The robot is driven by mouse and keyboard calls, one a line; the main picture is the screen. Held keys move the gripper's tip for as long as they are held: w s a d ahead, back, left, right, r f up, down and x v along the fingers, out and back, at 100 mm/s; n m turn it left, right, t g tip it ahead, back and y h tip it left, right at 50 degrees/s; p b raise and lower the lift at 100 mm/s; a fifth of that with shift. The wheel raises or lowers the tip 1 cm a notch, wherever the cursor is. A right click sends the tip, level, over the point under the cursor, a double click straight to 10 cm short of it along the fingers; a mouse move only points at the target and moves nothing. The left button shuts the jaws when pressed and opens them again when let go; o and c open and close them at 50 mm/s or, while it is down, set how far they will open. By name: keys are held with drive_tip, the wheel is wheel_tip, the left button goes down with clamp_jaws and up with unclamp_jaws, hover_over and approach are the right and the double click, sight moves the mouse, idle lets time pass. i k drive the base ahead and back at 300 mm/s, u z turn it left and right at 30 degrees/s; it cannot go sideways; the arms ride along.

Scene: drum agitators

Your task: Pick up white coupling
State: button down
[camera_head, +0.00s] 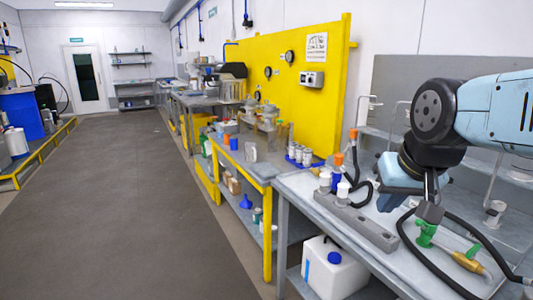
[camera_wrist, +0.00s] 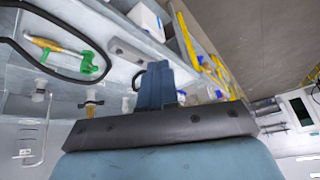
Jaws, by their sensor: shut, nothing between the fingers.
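Two white caps or couplings, one at the left (camera_head: 325,180) and one nearer (camera_head: 342,190), stand upright by a grey bar (camera_head: 365,228) on the grey bench; I cannot tell which is the white coupling. Another white fitting (camera_head: 495,208) stands at the right beside a thin bent rod. My gripper (camera_head: 430,212) is shut and empty, above a green fitting (camera_head: 427,236) and to the right of the caps. In the wrist view my gripper (camera_wrist: 157,68) points toward the bench, with the green fitting (camera_wrist: 88,63) and a white fitting (camera_wrist: 40,94) to its left.
A brass-yellow nozzle (camera_head: 468,262) and black hoses lie at the bench's front right. Blue (camera_head: 337,177) and orange-topped (camera_head: 353,135) parts stand close by the caps. Thin rods rise at the back. A white jerrycan (camera_head: 335,270) stands below the bench.

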sight(325, 177)
drive_tip(key=u, duration=1.75)
drive_tip(key=i, duration=2.45)
drive_tip(key=z, duration=3)
